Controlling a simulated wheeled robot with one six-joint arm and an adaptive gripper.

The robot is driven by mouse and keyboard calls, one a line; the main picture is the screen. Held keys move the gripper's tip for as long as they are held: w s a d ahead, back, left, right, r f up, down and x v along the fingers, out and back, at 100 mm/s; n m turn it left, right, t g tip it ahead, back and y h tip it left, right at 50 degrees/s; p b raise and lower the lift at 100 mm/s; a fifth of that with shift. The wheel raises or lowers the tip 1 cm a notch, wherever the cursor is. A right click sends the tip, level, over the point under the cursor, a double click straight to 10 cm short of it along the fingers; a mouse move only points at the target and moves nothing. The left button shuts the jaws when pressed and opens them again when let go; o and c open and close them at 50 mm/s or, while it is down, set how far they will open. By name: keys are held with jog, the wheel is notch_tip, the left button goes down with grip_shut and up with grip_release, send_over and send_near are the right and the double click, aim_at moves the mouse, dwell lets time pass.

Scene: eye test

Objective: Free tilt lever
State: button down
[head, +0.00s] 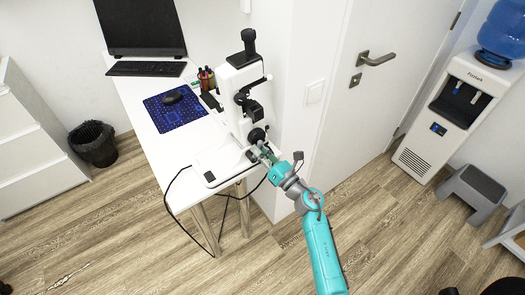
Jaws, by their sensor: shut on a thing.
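A white and black eye-test instrument (229,96) stands at the end of the white table. A dark round knob (257,135) shows low on its right side. My gripper (262,149) is at the instrument's lower right side, just below this knob. Its fingers are closed on a small part there. That part is mostly hidden by the fingers, and I cannot tell whether it is the tilt lever. My teal arm comes in from the lower right.
A wall edge and door (365,100) are close on the right. The wooden floor in front is clear.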

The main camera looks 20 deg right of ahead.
jog(key=shift+s+a+n+y, duration=0.1)
jog(key=shift+a+n+y, duration=0.2)
jog(key=shift+n, duration=0.5)
jog(key=c, duration=1.1)
grip_release()
jog(key=shift+r, duration=0.1)
jog(key=v, duration=1.2)
jog(key=shift+r, duration=0.15)
jog(key=shift+s, duration=0.1)
